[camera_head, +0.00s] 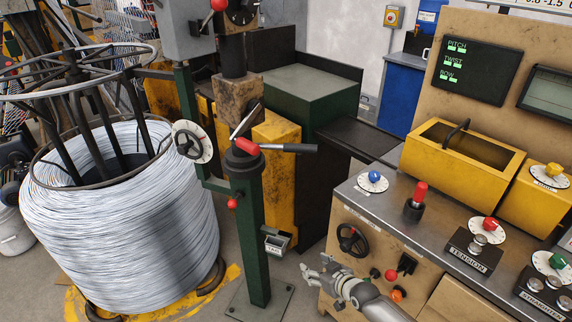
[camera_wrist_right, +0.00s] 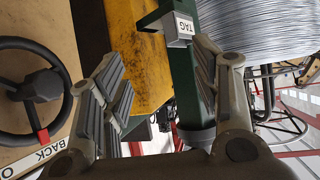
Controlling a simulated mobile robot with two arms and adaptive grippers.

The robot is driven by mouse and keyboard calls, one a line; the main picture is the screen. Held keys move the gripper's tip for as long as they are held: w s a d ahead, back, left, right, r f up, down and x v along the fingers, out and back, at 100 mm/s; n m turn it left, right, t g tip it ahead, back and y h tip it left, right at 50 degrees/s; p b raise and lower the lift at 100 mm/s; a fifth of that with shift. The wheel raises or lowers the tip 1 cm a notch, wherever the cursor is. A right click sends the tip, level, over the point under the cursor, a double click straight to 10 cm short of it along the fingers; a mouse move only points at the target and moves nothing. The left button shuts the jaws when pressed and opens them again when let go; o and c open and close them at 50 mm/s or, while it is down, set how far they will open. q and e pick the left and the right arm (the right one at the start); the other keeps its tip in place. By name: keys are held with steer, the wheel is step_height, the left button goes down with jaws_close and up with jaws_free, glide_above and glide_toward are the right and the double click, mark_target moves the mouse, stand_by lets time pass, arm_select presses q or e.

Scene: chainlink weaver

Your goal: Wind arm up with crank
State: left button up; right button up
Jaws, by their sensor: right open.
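A green post (camera_head: 252,235) stands beside the wire coil. At its top sits a dark head with a red grip (camera_head: 248,147) and a grey bar (camera_head: 287,148) reaching right. I cannot tell which part is the crank. A black handwheel (camera_head: 352,240) is on the tan cabinet front. A black wheel with a red mark (camera_wrist_right: 35,95) shows at the left of the right wrist view, beside a BACK label. My right gripper (camera_head: 322,270) is open and empty, low in front of the cabinet. Its fingers show in the wrist view (camera_wrist_right: 162,95), apart from the wheel. My left gripper is not in view.
A large wire coil (camera_head: 130,225) stands at left. A grey TAG box (camera_head: 277,241) hangs on the post near my right gripper. The bench (camera_head: 400,203) at right carries knobs and a yellow box (camera_head: 462,190). Open floor (camera_head: 325,295) lies between post and cabinet.

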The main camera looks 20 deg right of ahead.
steer(key=w+a+r+n+t+y, duration=0.1)
steer(key=w+r+t+y, duration=0.35)
steer(key=r, duration=1.05)
steer(key=n+y, duration=0.2)
steer(key=n, duration=0.1)
glide_toward(249, 146)
steer(key=w, duration=0.1)
steer(key=w+a, duration=0.1)
steer(key=w, duration=0.1)
steer(key=w+f, duration=0.1)
steer(key=shift+w+a, duration=0.2)
steer(key=shift+a, duration=0.05)
steer(key=b+x, duration=0.1)
steer(key=x, duration=0.1)
steer(key=b+x, duration=0.2)
steer(key=x, duration=0.1)
steer(key=shift+w+f+b, duration=0.3)
steer(key=shift+w+b, duration=0.05)
steer(key=shift+b, duration=0.05)
steer(key=shift+w+a+r, duration=0.2)
steer(key=shift+w+a, duration=0.1)
steer(key=shift+w, duration=0.2)
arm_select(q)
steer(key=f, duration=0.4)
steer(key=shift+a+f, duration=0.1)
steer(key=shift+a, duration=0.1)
arm_select(e)
steer(key=shift+c, duration=0.5)
